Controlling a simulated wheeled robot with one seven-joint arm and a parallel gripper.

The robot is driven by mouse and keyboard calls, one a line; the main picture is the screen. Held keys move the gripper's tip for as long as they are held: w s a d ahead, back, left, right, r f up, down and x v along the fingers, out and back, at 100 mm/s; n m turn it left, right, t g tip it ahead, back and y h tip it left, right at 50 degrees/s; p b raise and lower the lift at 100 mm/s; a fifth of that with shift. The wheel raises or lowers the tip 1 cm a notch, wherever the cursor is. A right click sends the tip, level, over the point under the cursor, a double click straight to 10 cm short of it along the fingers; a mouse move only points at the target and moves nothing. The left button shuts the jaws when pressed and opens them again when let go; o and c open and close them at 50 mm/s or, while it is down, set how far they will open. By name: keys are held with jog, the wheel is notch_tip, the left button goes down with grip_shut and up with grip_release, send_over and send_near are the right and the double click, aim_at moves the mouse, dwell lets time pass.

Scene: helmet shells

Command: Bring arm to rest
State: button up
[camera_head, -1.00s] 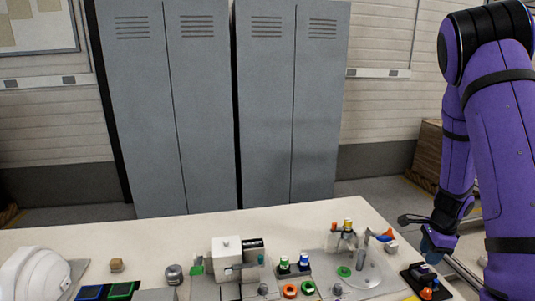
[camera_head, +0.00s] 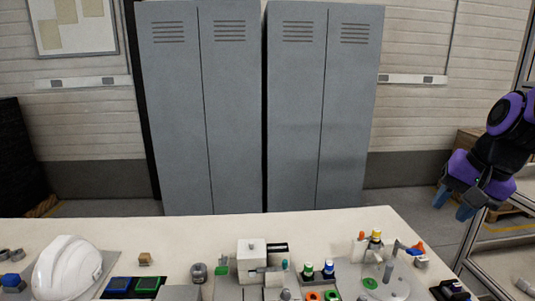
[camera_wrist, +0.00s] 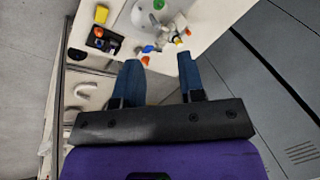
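My gripper (camera_head: 454,204) hangs at the right side of the head view, beyond the right edge of the table (camera_head: 210,230). Its two blue fingers point down and stand apart. In the wrist view my gripper (camera_wrist: 160,72) is open, with nothing held between its fingertips. The table corner (camera_wrist: 208,22) and small parts on it lie beyond the fingers. My purple arm comes in from the right edge of the head view.
A white helmet (camera_head: 68,268) sits at the table's left. Grey lockers (camera_head: 320,110) stand behind. A metal-framed rack (camera_head: 505,225) is at the right, near my gripper.

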jog(key=s+a+r+n+t+h, duration=0.1)
jog(key=s+a+r+n, duration=0.1)
jog(key=s, duration=0.4)
jog(key=s+a+r+n+h, duration=0.1)
jog(key=s+a+r+n, duration=0.1)
jog(key=s+r+n, duration=0.2)
jog(key=shift+s+n+t, duration=0.4)
jog(key=shift+s+n, duration=0.1)
jog(key=shift+s, duration=0.7)
